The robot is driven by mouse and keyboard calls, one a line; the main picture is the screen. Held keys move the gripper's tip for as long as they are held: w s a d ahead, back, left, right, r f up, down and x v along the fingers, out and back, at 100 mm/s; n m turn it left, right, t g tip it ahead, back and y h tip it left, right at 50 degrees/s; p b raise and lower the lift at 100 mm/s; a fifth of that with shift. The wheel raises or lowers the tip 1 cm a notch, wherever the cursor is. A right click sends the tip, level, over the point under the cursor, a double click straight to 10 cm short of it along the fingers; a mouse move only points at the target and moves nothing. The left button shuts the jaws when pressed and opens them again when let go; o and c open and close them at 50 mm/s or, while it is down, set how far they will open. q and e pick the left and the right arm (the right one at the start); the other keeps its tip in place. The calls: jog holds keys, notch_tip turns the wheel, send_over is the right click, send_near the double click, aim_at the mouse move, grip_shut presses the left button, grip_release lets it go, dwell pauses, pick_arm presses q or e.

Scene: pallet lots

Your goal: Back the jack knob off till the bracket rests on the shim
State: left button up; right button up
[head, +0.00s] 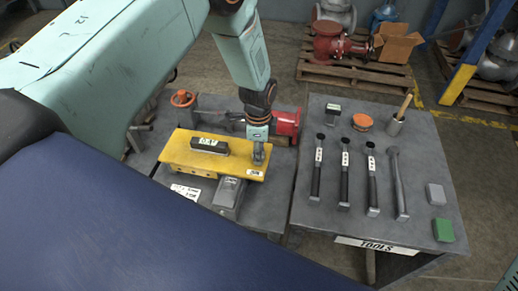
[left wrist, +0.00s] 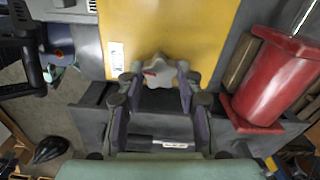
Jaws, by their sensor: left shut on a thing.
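The yellow bracket (head: 180,158) lies across the grey bench on the left in the head view. It also fills the top middle of the left wrist view (left wrist: 190,30). The grey star-shaped jack knob (left wrist: 158,70) shows between my left fingers at the bracket's near edge in the wrist view. My left gripper (head: 260,155) points down at the bracket's right end and is shut on the knob (left wrist: 155,78). I cannot make out the shim or the gap beneath the bracket. My right gripper is not in view.
A black block with a label (head: 210,145) sits on the bracket. A grey device (head: 228,195) stands at its front. A red flanged part (head: 286,124) lies close behind my gripper. The tool table (head: 330,220) on the right holds several long tools.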

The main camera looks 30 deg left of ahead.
pick_arm(q)
jog(key=n+p, duration=0.1)
jog(key=n, duration=0.4)
jog(key=shift+n, duration=0.4)
jog(key=n, duration=0.5)
jog(key=shift+p, duration=0.3)
jog(key=n, duration=0.5)
jog(key=shift+n+p, duration=0.4)
jog(key=n, duration=0.6)
jog(key=shift+p, duration=0.4)
jog(key=n, duration=0.6)
jog(key=shift+n+p, duration=0.3)
jog(key=shift+p, duration=0.1)
jog(key=n, duration=0.5)
jog(key=shift+p, duration=0.35)
jog(key=n, duration=0.5)
jog(key=shift+w+n+p, duration=0.15)
jog(key=shift+n+p, duration=0.2)
jog(key=shift+n, duration=0.05)
jog(key=n, duration=0.5)
jog(key=shift+r+n+p, duration=0.1)
jog(key=shift+n+p, duration=0.2)
jog(key=shift+n, duration=0.1)
jog(key=shift+w, duration=0.1)
